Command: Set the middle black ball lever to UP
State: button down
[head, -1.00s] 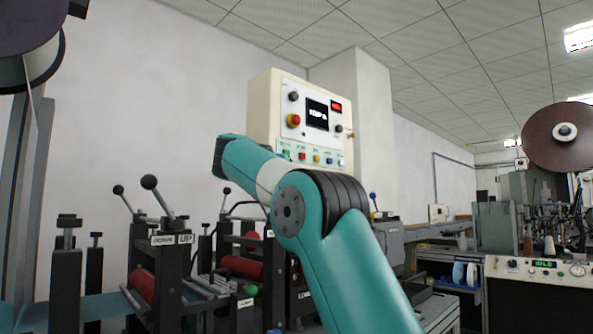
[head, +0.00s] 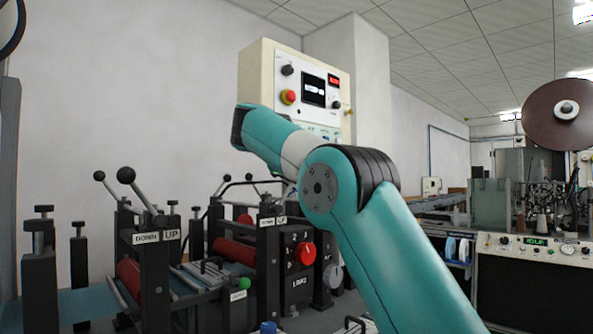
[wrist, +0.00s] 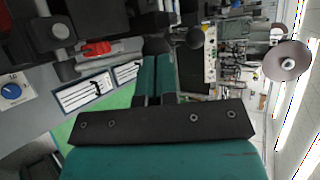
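Several black ball levers stand on dark roller stations in the head view. The left station carries a lever (head: 126,175) that leans up and left, above a plate (head: 157,237) reading DOWN and UP. The station behind it also has black-ball levers (head: 227,178) and a similar plate (head: 272,221). I cannot tell for sure which one is the middle lever. In the wrist view, my gripper (wrist: 157,66) has its two teal fingers together with nothing visible between them. A dark ball (wrist: 188,38) shows just right of the fingertips; contact is unclear. The gripper is hidden in the head view.
A cream control box (head: 257,85) with a red button is on the wall behind my arm. A red knob (head: 305,254) sits on the second station's side. A console (head: 535,247) and a brown reel (head: 567,112) stand at the right.

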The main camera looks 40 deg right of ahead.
dwell(0.4)
jog(key=r+p+v, duration=0.1)
jog(key=p+v, duration=0.2)
jog(key=v, duration=1.1)
jog(key=shift+d, duration=0.35)
jog(key=shift+w, duration=0.1)
